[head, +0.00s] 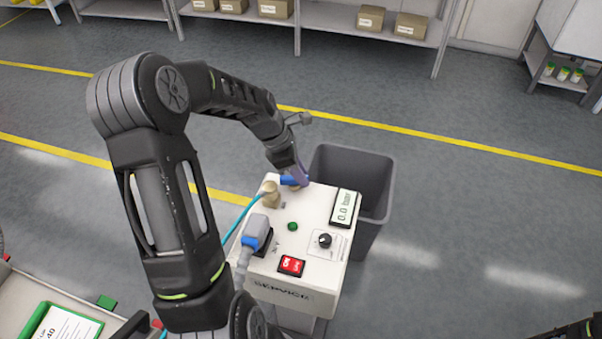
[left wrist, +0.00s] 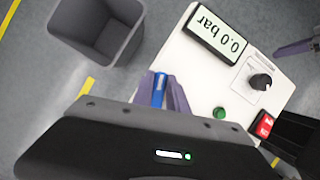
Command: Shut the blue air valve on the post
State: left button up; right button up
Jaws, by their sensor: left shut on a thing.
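The blue air valve's handle (head: 289,181) is at the far left corner of the white top of the service post (head: 313,205), near a brass fitting (head: 270,194) with a light blue hose. My left gripper (head: 299,176) is down at the valve, shut on the blue handle. In the left wrist view the blue handle (left wrist: 159,90) sits between its two purple fingers. The fingers hide most of the valve body, so I cannot tell how the handle lies to the pipe. A purple finger of my right gripper (left wrist: 294,47) shows at the right edge of the left wrist view; its opening is unclear.
The post's display (head: 345,207) reads 0.0 bar. A black knob (head: 324,240), green button (head: 292,226), red switch (head: 291,265) and grey-blue plug (head: 254,235) share the top. A grey bin (head: 372,222) stands close behind. Open floor lies to the right.

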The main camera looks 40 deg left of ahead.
pick_arm(q)
grip_shut()
jog(key=shift+d+r+m+g, duration=0.1)
jog(key=shift+m+g, duration=0.3)
jog(key=shift+m, duration=0.6)
jog(key=shift+s+m+g+h+p, duration=0.15)
jog(key=shift+m+g+p, duration=0.05)
jog(key=shift+m, duration=0.4)
jog(key=shift+s+m+g+h+p, duration=0.1)
jog(key=shift+m+g+h+p, duration=0.1)
jog(key=shift+m, duration=0.4)
jog(key=o, duration=0.7)
grip_release()
jog(key=shift+o, duration=0.2)
